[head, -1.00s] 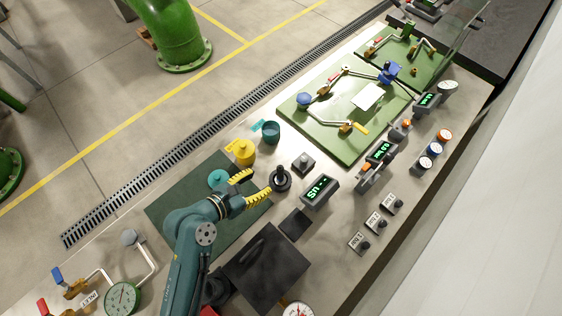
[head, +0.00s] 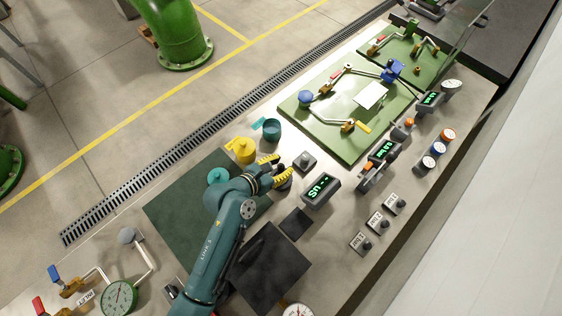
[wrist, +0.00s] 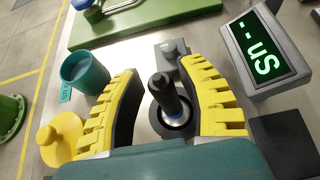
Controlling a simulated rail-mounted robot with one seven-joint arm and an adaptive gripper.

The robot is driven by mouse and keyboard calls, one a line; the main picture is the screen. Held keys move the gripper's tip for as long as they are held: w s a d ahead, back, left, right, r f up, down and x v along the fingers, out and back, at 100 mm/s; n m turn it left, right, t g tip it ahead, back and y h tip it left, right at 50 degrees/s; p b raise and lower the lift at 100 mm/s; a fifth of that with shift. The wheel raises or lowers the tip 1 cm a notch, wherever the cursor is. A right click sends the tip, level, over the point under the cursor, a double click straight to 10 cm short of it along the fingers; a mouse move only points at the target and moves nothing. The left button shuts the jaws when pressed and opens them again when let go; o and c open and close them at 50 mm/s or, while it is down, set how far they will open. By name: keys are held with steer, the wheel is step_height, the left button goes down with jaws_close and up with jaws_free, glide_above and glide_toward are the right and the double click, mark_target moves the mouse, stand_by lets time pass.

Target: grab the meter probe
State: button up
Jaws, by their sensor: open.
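The meter probe, a dark upright handle with a blue-grey collar, stands in a round black holder in the wrist view (wrist: 164,96). In the head view it is mostly hidden by my fingers. My gripper (wrist: 163,70) is open, with one yellow-padded finger on each side of the probe. Gaps show between the probe and both fingers. In the head view my gripper (head: 282,168) is at the holder, just left of the meter (head: 318,190) with its green display. The meter also shows at the wrist view's upper right (wrist: 266,47).
A yellow lidded pot (head: 242,150) and a teal cup (head: 271,130) stand left of the gripper. A small grey block with a knob (head: 305,161) is just beyond the probe. A dark flat pad (head: 296,223) lies nearer. The green mat (head: 180,215) has bare room.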

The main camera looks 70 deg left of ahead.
jaws_close()
